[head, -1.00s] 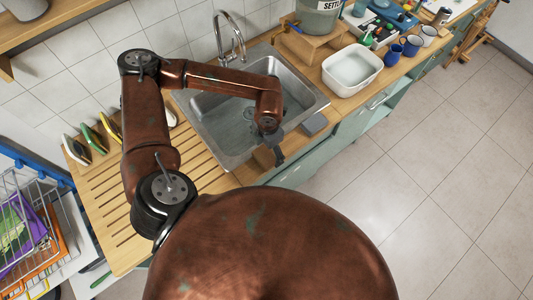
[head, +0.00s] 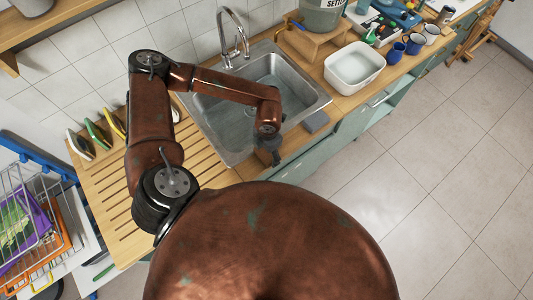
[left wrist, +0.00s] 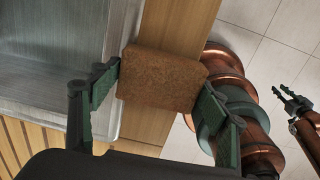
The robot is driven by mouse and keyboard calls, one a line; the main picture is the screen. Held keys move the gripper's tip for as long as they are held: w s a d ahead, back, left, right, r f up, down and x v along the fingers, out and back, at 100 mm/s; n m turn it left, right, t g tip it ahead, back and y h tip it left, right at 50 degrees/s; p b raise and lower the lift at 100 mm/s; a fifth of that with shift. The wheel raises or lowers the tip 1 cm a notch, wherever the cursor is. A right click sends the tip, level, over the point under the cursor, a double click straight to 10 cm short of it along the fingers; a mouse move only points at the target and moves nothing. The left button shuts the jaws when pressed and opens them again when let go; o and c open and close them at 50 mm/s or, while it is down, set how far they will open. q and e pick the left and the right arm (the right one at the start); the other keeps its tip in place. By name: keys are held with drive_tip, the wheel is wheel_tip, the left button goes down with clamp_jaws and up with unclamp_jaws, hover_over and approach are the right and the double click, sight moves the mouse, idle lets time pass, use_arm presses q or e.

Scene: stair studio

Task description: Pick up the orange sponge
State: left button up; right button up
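The orange sponge (left wrist: 160,78), a brownish-orange rough block, lies on the wooden counter strip by the sink's edge in the left wrist view. In the head view my left gripper mostly hides it. My left gripper (left wrist: 162,92) is open, its two green-padded fingers spread to either side of the sponge with the tips close to its ends. I cannot tell whether they touch it. In the head view the left gripper (head: 273,157) points down at the counter's front edge. My right gripper (left wrist: 284,92) shows small at the right of the left wrist view, its fingers apart and empty.
The steel sink (head: 250,98) lies just behind the left gripper. A grey block (head: 316,121) sits on the counter to the right, with a white basin (head: 355,67) beyond. A slatted wooden drainboard (head: 205,160) is to the left. Open floor lies in front.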

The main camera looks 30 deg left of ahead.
sight(266, 153)
use_arm(q)
drive_tip(key=shift+c, duration=1.4)
drive_tip(key=shift+r, duration=0.55)
wheel_tip(266, 153, up, 2)
drive_tip(key=shift+s+r, duration=0.15)
drive_tip(key=shift+r, duration=0.1)
drive_tip(key=s+r+p, duration=0.4)
drive_tip(key=s+r, duration=0.5)
drive_tip(key=s, duration=0.4)
drive_tip(key=shift+s+a+r+p, duration=0.2)
drive_tip(key=shift+s+r+p, duration=0.05)
drive_tip(key=shift+s+p, duration=0.15)
